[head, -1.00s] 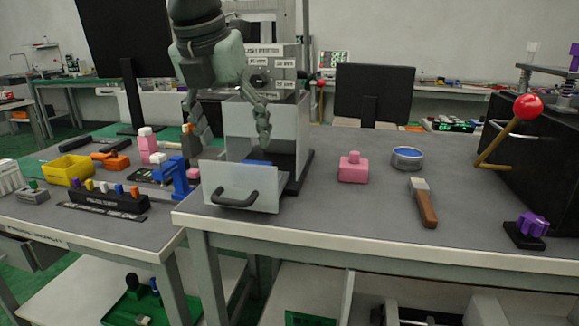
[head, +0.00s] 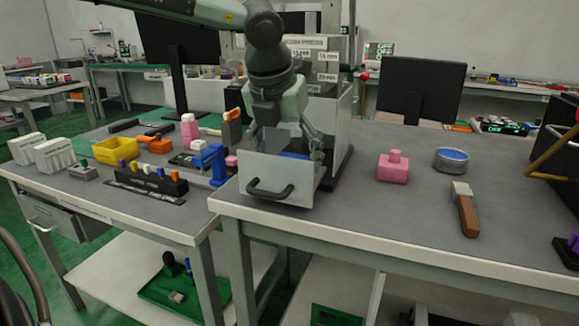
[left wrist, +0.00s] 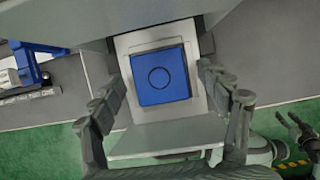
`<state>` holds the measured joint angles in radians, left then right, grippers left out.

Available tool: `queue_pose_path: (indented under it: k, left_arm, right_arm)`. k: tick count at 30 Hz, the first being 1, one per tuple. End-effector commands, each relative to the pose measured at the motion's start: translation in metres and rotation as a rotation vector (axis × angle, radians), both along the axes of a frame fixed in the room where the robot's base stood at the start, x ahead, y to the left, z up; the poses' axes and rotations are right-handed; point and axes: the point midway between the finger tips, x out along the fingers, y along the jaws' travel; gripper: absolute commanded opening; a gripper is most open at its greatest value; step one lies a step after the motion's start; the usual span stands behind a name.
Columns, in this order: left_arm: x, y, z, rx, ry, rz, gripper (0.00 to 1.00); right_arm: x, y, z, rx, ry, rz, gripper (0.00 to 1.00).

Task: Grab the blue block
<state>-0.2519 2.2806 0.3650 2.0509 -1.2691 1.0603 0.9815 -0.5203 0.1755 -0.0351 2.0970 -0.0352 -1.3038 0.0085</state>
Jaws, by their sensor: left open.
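The blue block (left wrist: 162,77) shows in the left wrist view as a square with a ring on its top, lying inside the pulled-out light drawer (left wrist: 185,139). In the head view only a sliver of the blue block (head: 294,155) shows over the drawer front (head: 285,186). My left gripper (head: 287,150) is open above the drawer, pointing down. In the left wrist view its fingers (left wrist: 163,84) stand on either side of the block, with gaps between. Part of my right gripper (left wrist: 295,128) shows at the right edge of the left wrist view; its jaw state is unclear.
The drawer's cabinet (head: 341,120) stands right behind. A blue clamp-like tool (head: 211,163) is left of the drawer. A pink bottle (head: 393,168), a round tin (head: 451,159) and a wooden-handled tool (head: 466,210) lie to the right, with free tabletop between.

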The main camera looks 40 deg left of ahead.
Motion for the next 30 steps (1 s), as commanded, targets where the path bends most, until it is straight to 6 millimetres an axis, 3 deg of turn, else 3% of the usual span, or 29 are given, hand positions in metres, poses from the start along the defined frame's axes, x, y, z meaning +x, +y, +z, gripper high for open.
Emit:
queue_pose_path:
  k: [3, 19, 30]
  left_arm:
    - [0.000, 0.000, 0.000, 0.000, 0.000, 0.000, 0.73]
    - [0.000, 0.000, 0.001, 0.001, -0.002, -0.001, 0.08]
    - [0.001, 0.000, 0.011, 0.003, -0.004, -0.001, 0.07]
  right_arm:
    - [0.001, 0.000, 0.002, 0.000, -0.004, 0.001, 0.40]
    - [0.001, -0.003, 0.003, -0.009, -0.003, 0.006, 0.40]
    - [0.001, -0.003, 0.003, -0.007, -0.003, 0.006, 0.40]
